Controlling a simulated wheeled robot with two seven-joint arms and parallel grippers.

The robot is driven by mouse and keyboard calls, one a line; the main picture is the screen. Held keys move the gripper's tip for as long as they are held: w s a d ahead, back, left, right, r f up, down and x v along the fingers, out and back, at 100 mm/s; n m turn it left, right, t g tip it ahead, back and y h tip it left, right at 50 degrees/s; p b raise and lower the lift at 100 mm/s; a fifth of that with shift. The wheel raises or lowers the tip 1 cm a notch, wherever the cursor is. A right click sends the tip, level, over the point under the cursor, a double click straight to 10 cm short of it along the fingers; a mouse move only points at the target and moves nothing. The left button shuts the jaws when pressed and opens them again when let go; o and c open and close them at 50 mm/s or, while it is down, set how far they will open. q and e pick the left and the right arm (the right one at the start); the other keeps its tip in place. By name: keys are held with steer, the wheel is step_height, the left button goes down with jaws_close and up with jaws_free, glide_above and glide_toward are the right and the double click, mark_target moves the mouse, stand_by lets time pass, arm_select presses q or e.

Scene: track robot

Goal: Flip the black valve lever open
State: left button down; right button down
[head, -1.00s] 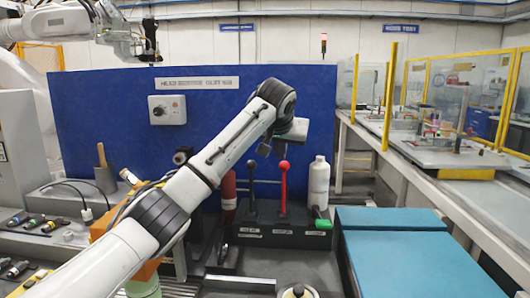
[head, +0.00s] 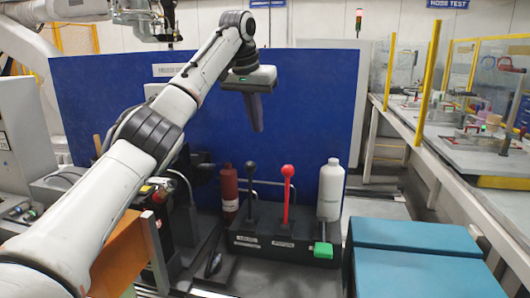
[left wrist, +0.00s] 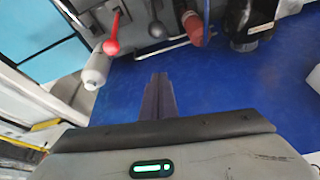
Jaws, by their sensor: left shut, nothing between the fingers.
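The black valve lever (head: 251,188) stands upright, with a round knob on top, on a dark labelled block (head: 270,246). It also shows near the top of the left wrist view (left wrist: 157,28). A red lever (head: 288,190) stands to its right and also shows in the left wrist view (left wrist: 112,44). My left gripper (head: 257,128) points down above the black lever, in front of the blue panel, and is apart from it. In the left wrist view its fingers (left wrist: 158,78) are together and empty. My right gripper is not in view.
A dark red cylinder (head: 229,194) stands left of the black lever. A white bottle (head: 330,192) and a green part (head: 322,250) are at the block's right. The blue panel (head: 310,110) rises behind. Teal-topped boxes (head: 415,237) stand at the right front.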

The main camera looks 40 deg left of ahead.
arm_select(q)
step_height(320, 180, down, 9)
steer(key=s, duration=0.1)
steer(key=shift+p, duration=0.35)
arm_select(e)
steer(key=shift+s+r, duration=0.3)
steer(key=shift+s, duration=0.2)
arm_select(q)
steer(key=shift+f, duration=0.1)
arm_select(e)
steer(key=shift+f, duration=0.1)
